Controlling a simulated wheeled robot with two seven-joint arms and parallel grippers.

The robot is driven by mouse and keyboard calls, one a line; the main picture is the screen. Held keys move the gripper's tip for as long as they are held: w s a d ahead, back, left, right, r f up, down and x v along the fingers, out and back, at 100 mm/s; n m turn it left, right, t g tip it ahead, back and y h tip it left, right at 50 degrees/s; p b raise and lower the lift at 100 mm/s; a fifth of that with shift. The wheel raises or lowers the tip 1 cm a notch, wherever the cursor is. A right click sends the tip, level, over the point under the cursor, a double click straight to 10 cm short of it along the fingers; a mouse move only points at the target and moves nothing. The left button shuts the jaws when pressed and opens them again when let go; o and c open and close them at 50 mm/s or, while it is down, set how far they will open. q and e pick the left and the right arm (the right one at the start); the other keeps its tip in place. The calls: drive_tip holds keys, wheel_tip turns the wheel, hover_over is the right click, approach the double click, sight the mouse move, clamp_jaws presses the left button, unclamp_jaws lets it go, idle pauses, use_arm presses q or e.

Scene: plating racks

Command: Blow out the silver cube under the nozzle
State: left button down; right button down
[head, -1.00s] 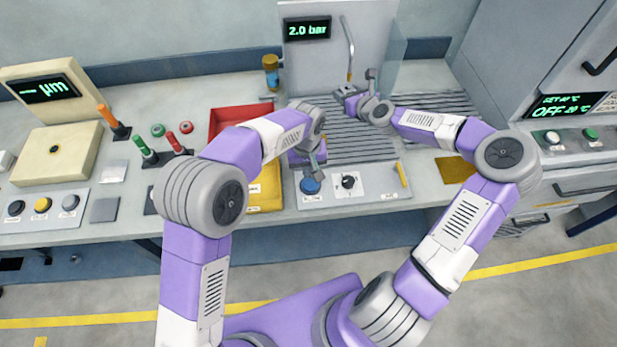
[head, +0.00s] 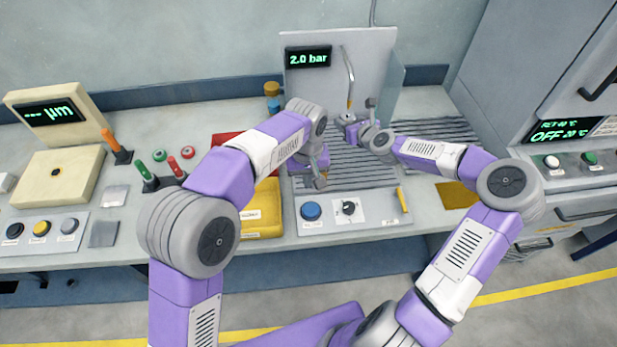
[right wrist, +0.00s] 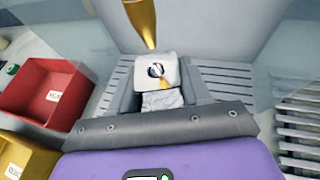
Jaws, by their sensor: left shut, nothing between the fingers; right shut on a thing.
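The silver cube (right wrist: 170,62) shows in the right wrist view, with a dark round hole and an orange-yellow mark on its face. My right gripper (right wrist: 160,98) is shut on it. The brass nozzle (right wrist: 142,22) points down close above the cube. In the head view the nozzle (head: 349,102) hangs above my right gripper (head: 347,119), and the cube is hard to make out there. My left gripper (head: 319,183) is shut and empty, above and behind the blue button (head: 311,211) on the front panel, apart from it in the picture.
A black knob (head: 349,207) sits right of the button. The display (head: 307,58) reads 2.0 bar. A red bin (head: 226,139) and yellow bin (head: 262,213) stand left of the slatted grate (head: 365,176). A clear side panel (head: 397,80) stands right of the nozzle.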

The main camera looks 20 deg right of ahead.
drive_tip(key=s+a, duration=0.2)
drive_tip(key=s, duration=0.7)
drive_tip(key=shift+s+f+p, duration=0.15)
drive_tip(key=shift+f+p, duration=0.25)
drive_tip(key=shift+f, duration=0.05)
